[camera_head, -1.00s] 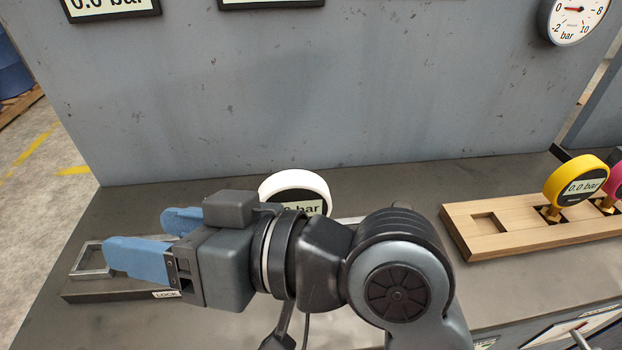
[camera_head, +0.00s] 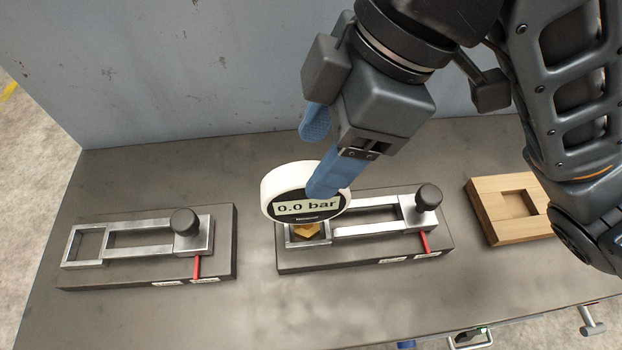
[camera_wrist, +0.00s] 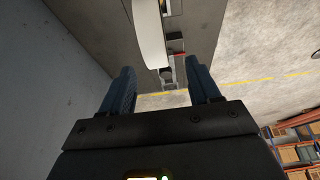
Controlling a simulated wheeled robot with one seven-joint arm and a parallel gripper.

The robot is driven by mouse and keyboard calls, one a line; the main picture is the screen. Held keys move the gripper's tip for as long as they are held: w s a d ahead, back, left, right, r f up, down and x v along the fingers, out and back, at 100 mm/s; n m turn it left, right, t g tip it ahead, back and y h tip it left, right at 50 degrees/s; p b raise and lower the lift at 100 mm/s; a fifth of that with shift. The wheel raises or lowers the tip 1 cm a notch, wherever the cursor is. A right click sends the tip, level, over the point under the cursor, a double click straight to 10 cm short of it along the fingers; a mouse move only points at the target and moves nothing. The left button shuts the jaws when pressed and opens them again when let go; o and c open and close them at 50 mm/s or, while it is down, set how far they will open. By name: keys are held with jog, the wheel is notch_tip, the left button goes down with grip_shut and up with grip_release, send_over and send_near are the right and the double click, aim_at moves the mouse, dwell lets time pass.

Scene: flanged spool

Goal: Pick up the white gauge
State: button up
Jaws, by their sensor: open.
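The white gauge (camera_head: 272,192) has a round white rim and a dark face reading 0.0 bar. It stands on a brass stem in the left end of the right-hand metal fixture (camera_head: 290,262). My gripper (camera_head: 320,158) is open above it, fingers pointing down. One blue finger overlaps the gauge's upper right edge in the head view; the other is behind and to the left. I cannot tell whether a finger touches it. In the wrist view the gauge's white rim (camera_wrist: 149,35) lies ahead of the gap between the fingertips (camera_wrist: 162,75).
A second fixture (camera_head: 140,245) with a black knob and red lever stands empty at the left. The right-hand fixture's black knob (camera_head: 428,196) rises beside the gauge. A wooden block (camera_head: 490,215) is at the right. A grey wall panel (camera_head: 180,70) stands behind.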

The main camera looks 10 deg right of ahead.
aim_at(306, 174)
jog(key=x, duration=0.7)
jog(key=shift+w+d+f, duration=0.1)
jog(key=shift+w+f, duration=0.2)
jog(key=shift+f, duration=0.05)
grip_shut()
